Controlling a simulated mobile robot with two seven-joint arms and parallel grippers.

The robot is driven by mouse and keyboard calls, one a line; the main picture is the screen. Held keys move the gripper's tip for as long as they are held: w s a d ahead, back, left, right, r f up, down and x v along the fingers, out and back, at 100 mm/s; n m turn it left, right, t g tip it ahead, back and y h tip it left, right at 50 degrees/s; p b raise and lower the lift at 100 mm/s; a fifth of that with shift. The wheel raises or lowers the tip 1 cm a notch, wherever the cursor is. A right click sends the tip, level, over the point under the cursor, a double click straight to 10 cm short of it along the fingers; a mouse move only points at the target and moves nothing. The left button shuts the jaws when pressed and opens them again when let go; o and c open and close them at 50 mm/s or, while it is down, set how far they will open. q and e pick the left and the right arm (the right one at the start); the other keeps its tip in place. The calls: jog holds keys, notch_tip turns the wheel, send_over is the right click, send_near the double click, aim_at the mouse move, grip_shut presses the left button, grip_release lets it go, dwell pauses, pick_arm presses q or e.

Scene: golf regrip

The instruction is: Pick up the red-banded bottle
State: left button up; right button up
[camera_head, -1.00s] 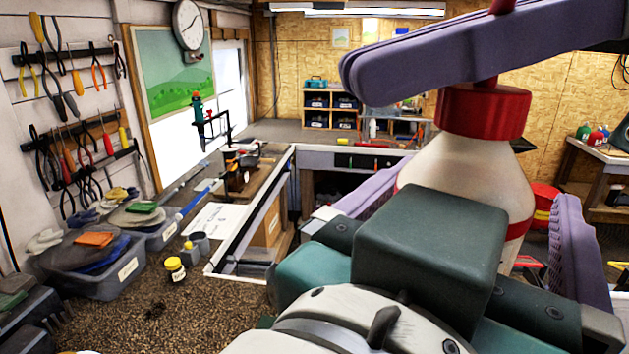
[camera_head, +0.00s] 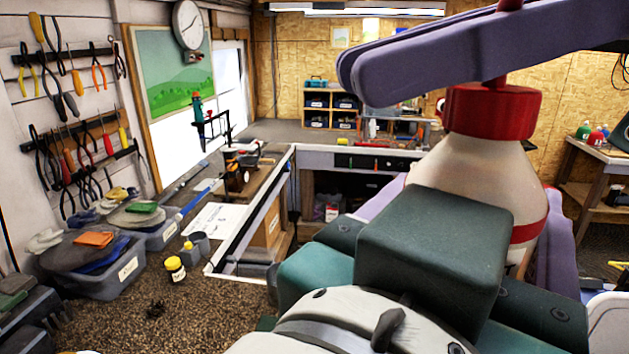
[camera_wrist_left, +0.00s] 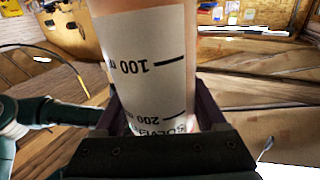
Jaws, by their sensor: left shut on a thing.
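The red-banded bottle (camera_head: 470,180) is cream-white, with a red cap (camera_head: 492,112) and a red band low on its right side. My left gripper (camera_head: 475,235) is large in the foreground of the head view, its purple fingers at both sides of the bottle. The left wrist view shows the bottle's printed side (camera_wrist_left: 150,65) between the fingers, so the gripper is shut on it. The bottle's base is hidden. A purple finger of my right gripper (camera_head: 430,62) crosses over the cap, in front of a thin red spout; whether it grips the spout is unclear.
A small yellow-capped jar (camera_head: 175,270) stands on the speckled bench (camera_head: 215,315) at left. Pliers hang on the left wall. A side table (camera_head: 600,160) with small bottles is at right.

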jog(key=o, duration=0.4)
jog(key=shift+d, duration=0.1)
jog(key=s+v, duration=0.1)
jog(key=v, duration=1)
jog(key=w+a+r+m+t+y, duration=0.3)
jog(key=w+a+m+t+y, duration=0.15)
jog(key=w+t, duration=0.65)
jog(key=w+d+f+m+t+h, duration=0.1)
jog(key=d+f+m+t+h, duration=0.25)
jog(key=f+m+h, duration=0.4)
jog(key=w+d+f+m+t+h, duration=0.1)
jog(key=d+f+m+t+h, duration=0.25)
jog(key=f+m+h, duration=0.4)
jog(key=s+d+f+g+h, duration=0.1)
jog(key=s+f+g+h, duration=0.4)
jog(key=s+f, duration=0.45)
jog(key=s+f+g, duration=0.2)
jog(key=s, duration=0.2)
jog(key=s+f+n+g, duration=0.1)
jog(key=s+f+g, duration=0.2)
jog(key=s, duration=0.2)
jog(key=s+a+f+n+g+y, duration=0.1)
jog(key=s+f+g, duration=0.2)
jog(key=s, duration=0.2)
jog(key=shift+s+a+n, duration=0.1)
jog(key=shift+s+n, duration=0.1)
jog(key=shift+n, duration=0.05)
